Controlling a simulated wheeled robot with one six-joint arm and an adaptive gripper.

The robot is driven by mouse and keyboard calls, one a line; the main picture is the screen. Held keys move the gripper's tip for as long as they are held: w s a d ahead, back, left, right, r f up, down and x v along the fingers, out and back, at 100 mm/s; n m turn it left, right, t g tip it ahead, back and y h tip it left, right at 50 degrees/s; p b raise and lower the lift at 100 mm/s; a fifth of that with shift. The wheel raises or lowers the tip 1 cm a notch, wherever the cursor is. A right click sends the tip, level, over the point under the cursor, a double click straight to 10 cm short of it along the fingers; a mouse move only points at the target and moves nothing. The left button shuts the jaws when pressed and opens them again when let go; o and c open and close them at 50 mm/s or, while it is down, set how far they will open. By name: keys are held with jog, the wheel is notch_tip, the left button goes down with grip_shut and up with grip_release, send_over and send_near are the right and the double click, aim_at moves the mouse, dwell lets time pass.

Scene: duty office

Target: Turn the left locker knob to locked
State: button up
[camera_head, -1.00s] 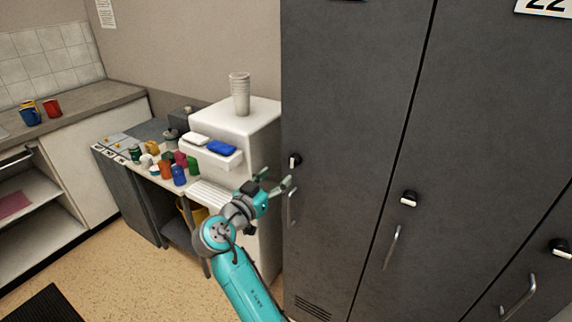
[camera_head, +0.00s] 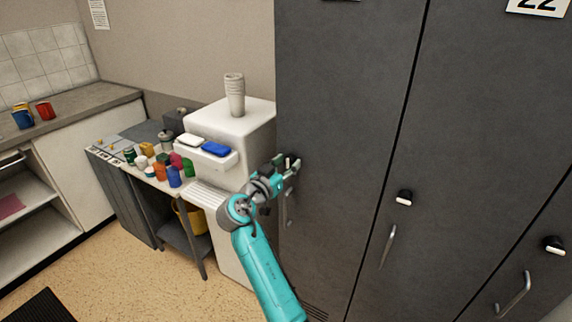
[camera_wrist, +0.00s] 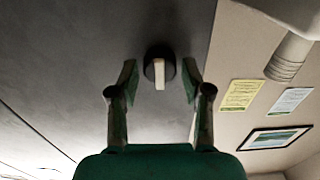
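The left locker knob (camera_head: 287,162) is dark with a pale bar and sits on the left locker door (camera_head: 345,110). My gripper (camera_head: 286,165) is at this knob, largely covering it in the head view. In the wrist view the knob (camera_wrist: 160,68) shows as a black round with a white bar upright in the picture. My gripper's two fingers (camera_wrist: 160,85) are open on either side of it, with a visible gap on each side. I cannot tell how deep the fingertips reach around it.
A door handle (camera_head: 290,208) is just below my gripper. The middle locker has a knob (camera_head: 404,197) and handle (camera_head: 387,246); another knob (camera_head: 554,245) is at the right. A white dispenser (camera_head: 255,125) with stacked cups (camera_head: 234,95) stands close left, beside a cluttered table.

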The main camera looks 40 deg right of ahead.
grip_shut()
jog(key=c, duration=0.7)
grip_release()
jog(key=c, duration=0.7)
grip_release()
jog(key=shift+n, duration=0.4)
jog(key=c, duration=0.7)
grip_release()
jog(key=n, duration=0.4)
jog(key=shift+w, duration=0.1)
jog(key=c, duration=0.7)
grip_release()
jog(key=n, duration=0.4)
jog(key=shift+a, duration=0.1)
jog(key=c, duration=0.7)
grip_release()
jog(key=n, duration=0.5)
jog(key=shift+w+f, duration=0.1)
jog(key=c, duration=0.7)
grip_release()
jog(key=shift+f+n, duration=0.1)
jog(key=shift+n, duration=1.9)
jog(key=c, duration=0.7)
grip_release()
jog(key=c, duration=0.7)
grip_release()
